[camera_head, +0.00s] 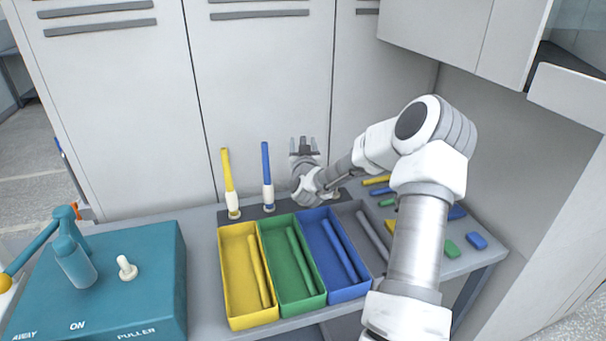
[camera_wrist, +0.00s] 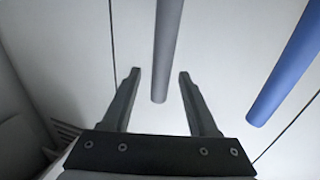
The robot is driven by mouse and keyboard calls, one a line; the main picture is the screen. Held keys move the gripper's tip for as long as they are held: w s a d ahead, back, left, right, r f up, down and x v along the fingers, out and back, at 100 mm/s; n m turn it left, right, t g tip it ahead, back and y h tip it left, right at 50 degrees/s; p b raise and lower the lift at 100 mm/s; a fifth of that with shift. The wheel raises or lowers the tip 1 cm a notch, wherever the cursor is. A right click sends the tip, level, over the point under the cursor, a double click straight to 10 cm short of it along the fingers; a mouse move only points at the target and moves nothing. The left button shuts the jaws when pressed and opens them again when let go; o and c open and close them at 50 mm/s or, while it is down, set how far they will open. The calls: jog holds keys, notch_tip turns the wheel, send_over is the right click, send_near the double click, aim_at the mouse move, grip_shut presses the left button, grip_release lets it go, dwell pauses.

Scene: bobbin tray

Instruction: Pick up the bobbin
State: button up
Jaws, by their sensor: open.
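Several thin rods could be the bobbin; I cannot tell which is meant. A yellow rod (camera_head: 227,172) and a blue rod (camera_head: 266,165) stand upright with white lower ends at the back of the bench. My gripper (camera_head: 303,143) is raised right of the blue rod, fingers pointing up. In the wrist view my gripper (camera_wrist: 160,74) is open and empty. A grey rod (camera_wrist: 166,45) appears between its fingers, its end showing clear of both. The blue rod (camera_wrist: 288,65) slants at the right there. My arm and gripper hide part of the bench behind them.
Yellow (camera_head: 236,322), green (camera_head: 318,303) and blue (camera_head: 352,293) bins and a grey bin hold lying rods. Small coloured pieces lie right, partly behind my arm. A teal machine (camera_head: 150,260) stands left. Cabinet doors (camera_head: 265,90) rise behind the bench.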

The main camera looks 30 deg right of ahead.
grip_shut()
dwell(1.4)
